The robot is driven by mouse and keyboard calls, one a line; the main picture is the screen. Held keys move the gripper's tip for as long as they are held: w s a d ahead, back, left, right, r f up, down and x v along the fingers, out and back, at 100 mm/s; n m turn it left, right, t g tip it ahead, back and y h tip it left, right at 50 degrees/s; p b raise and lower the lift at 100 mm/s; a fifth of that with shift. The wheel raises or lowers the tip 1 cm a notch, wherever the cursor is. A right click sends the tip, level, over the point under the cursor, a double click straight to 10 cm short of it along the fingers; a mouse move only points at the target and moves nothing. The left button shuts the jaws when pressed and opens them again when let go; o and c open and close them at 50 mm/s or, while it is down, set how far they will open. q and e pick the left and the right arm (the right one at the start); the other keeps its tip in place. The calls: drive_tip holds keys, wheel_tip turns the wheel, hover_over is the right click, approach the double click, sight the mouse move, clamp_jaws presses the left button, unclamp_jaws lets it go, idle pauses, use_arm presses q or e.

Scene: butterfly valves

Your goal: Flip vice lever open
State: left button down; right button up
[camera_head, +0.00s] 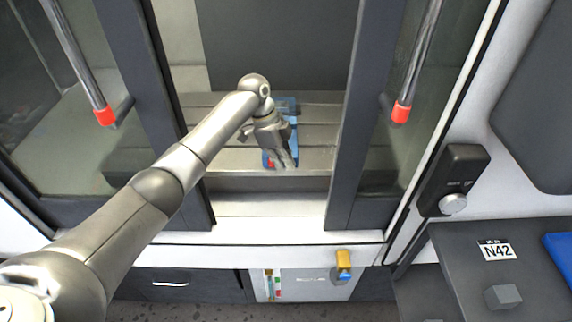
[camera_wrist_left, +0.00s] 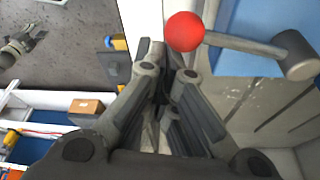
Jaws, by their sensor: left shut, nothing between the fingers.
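The blue vice (camera_head: 287,104) sits on the machine bed behind the open doors, partly hidden by my left arm and gripper. Its lever (camera_wrist_left: 245,43) shows in the left wrist view as a grey rod running from a round hub (camera_wrist_left: 297,55) at right to a red ball knob (camera_wrist_left: 184,31). The knob also shows as a small red spot in the head view (camera_head: 270,162). My left gripper (camera_head: 286,163) is inside the machine, beside the knob, shut and empty. In the left wrist view its fingers (camera_wrist_left: 162,60) come together just left of and below the knob; contact cannot be told.
Door frames stand left and right of the opening, with red-tipped handles (camera_head: 105,116) and (camera_head: 401,112). A dark shelf labelled N42 (camera_head: 496,250) holds a grey block (camera_head: 503,297) at lower right. A grey gripper-like part, seemingly my right gripper (camera_wrist_left: 28,42), shows over the floor.

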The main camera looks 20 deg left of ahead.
use_arm(q)
drive_tip(key=shift+m+g, duration=0.3)
drive_tip(key=shift+m, duration=0.4)
drive_tip(key=a, duration=0.6)
drive_tip(key=shift+s, duration=0.35)
use_arm(e)
drive_tip(key=shift+s+a, duration=0.3)
drive_tip(key=shift+s, duration=0.3)
use_arm(q)
drive_tip(key=shift+a, duration=0.1)
